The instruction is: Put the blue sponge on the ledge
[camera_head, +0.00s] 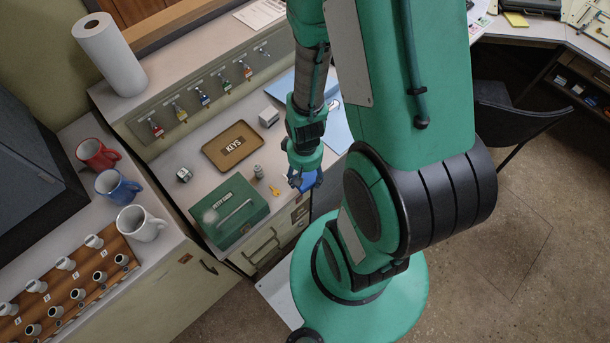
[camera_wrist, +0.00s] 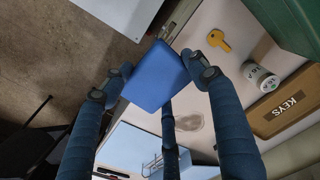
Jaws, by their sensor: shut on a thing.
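The blue sponge (camera_wrist: 150,82) is a flat rectangular block between the fingers of my gripper (camera_wrist: 160,74) in the wrist view. My gripper (camera_head: 306,176) is shut on it. In the head view only a small part of the sponge (camera_head: 309,183) shows under the fingers, near the front edge of the desk, right of the green box. The ledge (camera_head: 188,68) is the raised pale surface along the back of the desk, above a row of key hooks. Its right part is hidden behind my arm.
A green petty cash box (camera_head: 236,213), a brown KEYS tray (camera_head: 232,146), a small white box (camera_head: 269,116) and a yellow key (camera_head: 274,191) are on the desk. A paper towel roll (camera_head: 110,56) stands at the ledge's left end. Mugs (camera_head: 118,187) stand at left.

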